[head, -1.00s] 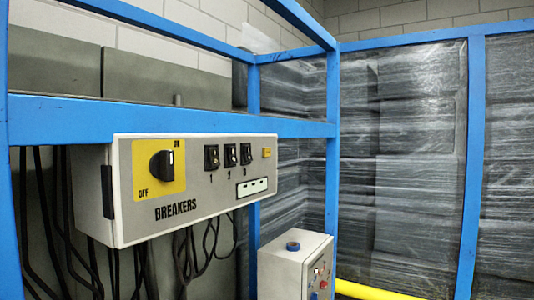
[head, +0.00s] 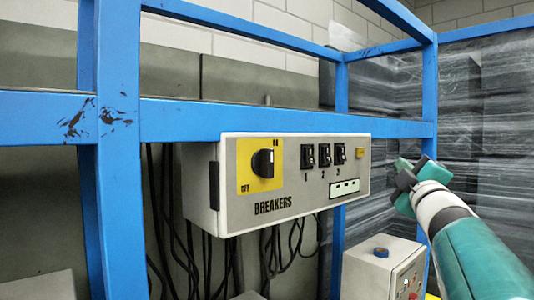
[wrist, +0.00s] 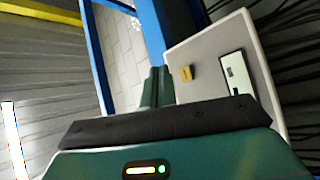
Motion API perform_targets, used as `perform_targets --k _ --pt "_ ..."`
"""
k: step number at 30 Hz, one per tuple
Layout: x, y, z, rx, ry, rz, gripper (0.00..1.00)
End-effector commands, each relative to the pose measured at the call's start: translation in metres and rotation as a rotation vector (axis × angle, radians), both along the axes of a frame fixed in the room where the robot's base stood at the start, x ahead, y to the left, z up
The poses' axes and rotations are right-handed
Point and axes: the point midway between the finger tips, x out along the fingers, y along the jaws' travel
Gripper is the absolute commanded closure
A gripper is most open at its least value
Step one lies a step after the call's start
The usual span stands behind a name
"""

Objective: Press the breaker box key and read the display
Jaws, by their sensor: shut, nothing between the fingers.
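The grey breaker box (head: 230,215), marked BREAKERS, hangs on the blue rack. Its small yellow key (head: 360,153) is at the upper right of the front, right of the numbered switches. The display (head: 345,188), below the key, is a white strip with dark dashes. In the wrist view the yellow key (wrist: 186,73) and display (wrist: 234,72) lie right of the fingers. My gripper (head: 405,177) is shut and empty, to the right of the box and apart from it. Its teal fingers (wrist: 157,86) show beside the box edge in the wrist view.
A black rotary knob (head: 263,163) on a yellow plate points towards ON. Three black switches (head: 324,155) sit between knob and key. Blue rack posts (head: 118,150) and beams frame the box. Black cables hang below. A smaller grey box (head: 365,270) with a blue button stands lower right.

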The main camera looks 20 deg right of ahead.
Motion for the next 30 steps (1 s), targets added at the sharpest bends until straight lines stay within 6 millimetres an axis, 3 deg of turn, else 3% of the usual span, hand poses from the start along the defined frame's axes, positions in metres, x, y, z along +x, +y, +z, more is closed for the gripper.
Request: perform_targets --k 5,17,30 --pt "-0.015 -0.012 0.020 -0.137 0.004 0.015 1.00" --pt "-0.015 -0.011 0.020 -0.145 0.004 0.021 1.00" --pt "0.031 0.002 0.020 -0.142 0.004 0.022 1.00"
